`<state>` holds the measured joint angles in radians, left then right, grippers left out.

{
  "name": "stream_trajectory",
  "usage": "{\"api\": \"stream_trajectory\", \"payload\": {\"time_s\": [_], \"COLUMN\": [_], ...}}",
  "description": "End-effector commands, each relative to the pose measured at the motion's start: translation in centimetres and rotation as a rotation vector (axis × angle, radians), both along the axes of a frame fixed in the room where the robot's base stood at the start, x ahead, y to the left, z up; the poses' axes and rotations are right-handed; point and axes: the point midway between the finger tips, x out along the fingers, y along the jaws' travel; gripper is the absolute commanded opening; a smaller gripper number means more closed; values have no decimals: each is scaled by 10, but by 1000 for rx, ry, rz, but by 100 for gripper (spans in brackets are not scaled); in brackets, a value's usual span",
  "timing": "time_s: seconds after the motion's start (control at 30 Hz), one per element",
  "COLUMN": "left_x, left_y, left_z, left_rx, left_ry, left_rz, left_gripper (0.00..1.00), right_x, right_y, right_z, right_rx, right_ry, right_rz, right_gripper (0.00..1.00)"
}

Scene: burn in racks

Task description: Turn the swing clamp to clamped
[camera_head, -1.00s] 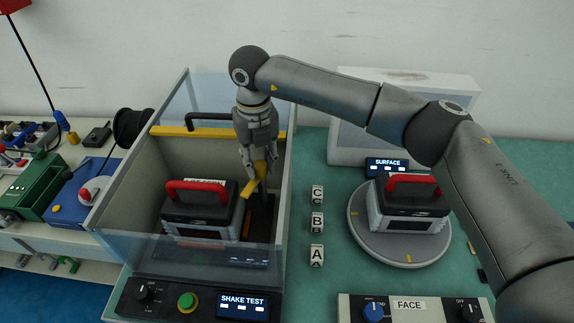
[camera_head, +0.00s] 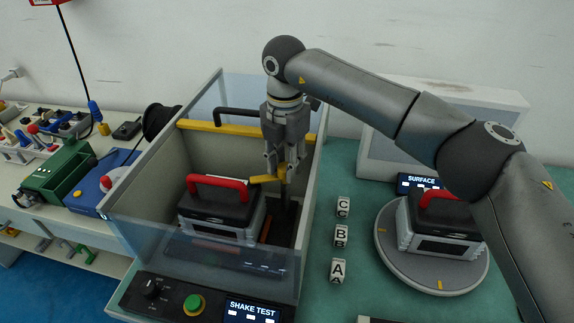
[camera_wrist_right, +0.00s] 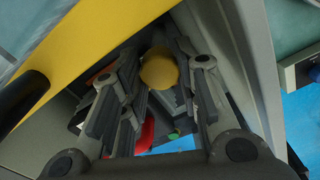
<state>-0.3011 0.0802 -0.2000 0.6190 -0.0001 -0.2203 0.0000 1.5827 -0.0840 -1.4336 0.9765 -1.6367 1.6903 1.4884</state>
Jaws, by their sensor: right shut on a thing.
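The yellow swing clamp (camera_head: 264,179) stands on a dark post inside the shake test box (camera_head: 310,190), right of a boxy device (camera_head: 215,207) with a red handle. Its arm points left, its end near the right side of the red handle; contact cannot be told. My right gripper (camera_head: 282,173) points down into the box and is shut on the clamp at its post end. In the right wrist view the clamp's rounded yellow top (camera_wrist_right: 159,70) sits between the fingers. My left gripper is not in view.
The box has clear walls and a yellow bar (camera_head: 230,131) with a black handle along its back. A control panel (camera_head: 205,302) is in front. Lettered cubes (camera_head: 340,236) and a turntable (camera_head: 385,257) with a second device stand to the right.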

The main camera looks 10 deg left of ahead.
Motion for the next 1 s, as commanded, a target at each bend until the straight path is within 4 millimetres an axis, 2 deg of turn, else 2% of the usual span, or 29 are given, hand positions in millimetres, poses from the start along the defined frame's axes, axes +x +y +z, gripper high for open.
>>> {"api": "stream_trajectory", "payload": {"time_s": [0.23,0.7,0.73,0.8,1.0], "left_x": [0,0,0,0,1], "left_y": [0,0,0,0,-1], "left_z": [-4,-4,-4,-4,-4], "left_rx": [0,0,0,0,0], "left_ry": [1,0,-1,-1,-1], "left_rz": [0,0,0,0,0], "left_gripper": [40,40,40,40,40], "right_x": [1,1,1,1,1], "right_y": [0,-1,-1,-1,0], "right_z": [1,1,1,1,1], "right_rx": [-1,0,0,0,0], "right_ry": [-4,-4,-4,-4,-2], "right_rz": [-64,-77,-77,-77,-75], "right_gripper": [0,0,32,40,40]}}
